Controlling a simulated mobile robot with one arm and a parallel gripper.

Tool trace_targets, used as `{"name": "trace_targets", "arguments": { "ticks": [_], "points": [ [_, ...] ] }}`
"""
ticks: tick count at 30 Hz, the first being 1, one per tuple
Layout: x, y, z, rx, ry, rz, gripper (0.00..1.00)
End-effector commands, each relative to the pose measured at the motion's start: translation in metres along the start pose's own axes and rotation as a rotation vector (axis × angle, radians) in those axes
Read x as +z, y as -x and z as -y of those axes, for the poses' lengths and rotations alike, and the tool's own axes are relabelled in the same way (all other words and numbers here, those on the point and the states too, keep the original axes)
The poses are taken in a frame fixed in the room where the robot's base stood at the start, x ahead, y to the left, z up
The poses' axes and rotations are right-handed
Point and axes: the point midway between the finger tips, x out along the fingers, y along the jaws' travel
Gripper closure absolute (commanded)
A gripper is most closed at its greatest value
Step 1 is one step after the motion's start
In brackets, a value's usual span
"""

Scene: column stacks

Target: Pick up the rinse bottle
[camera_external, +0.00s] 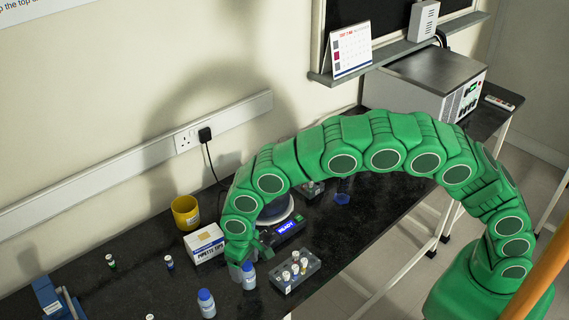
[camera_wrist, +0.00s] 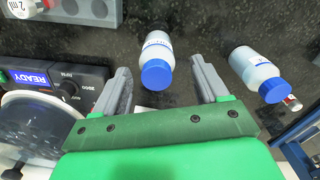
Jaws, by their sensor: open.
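Two white bottles with blue caps stand on the dark bench; I cannot tell from their labels which is the rinse bottle. The nearer one to my gripper (camera_external: 248,258) is the right bottle (camera_external: 249,278) in the external view. In the wrist view one bottle (camera_wrist: 158,50) shows between the fingertips of my gripper (camera_wrist: 160,78), with a gap on both sides. My gripper is open and empty. The other bottle (camera_external: 206,304) stands front left in the external view; a bottle in the wrist view (camera_wrist: 258,70) lies right of the right finger.
A grey rack (camera_external: 295,272) with several vials stands right of the bottles. A pipette tips box (camera_external: 204,243), a yellow cup (camera_external: 185,212) and a device with a READY display (camera_external: 287,228) are behind. Small vials (camera_external: 169,262) and a blue stand (camera_external: 55,299) are left.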

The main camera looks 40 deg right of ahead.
Motion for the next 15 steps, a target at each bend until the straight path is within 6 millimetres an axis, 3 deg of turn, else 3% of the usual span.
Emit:
{"name": "trace_targets", "arguments": {
  "ticks": [15],
  "points": [
    [0.004,-0.051,-0.003,0.001,0.0,0.001,0.27]
  ]
}}
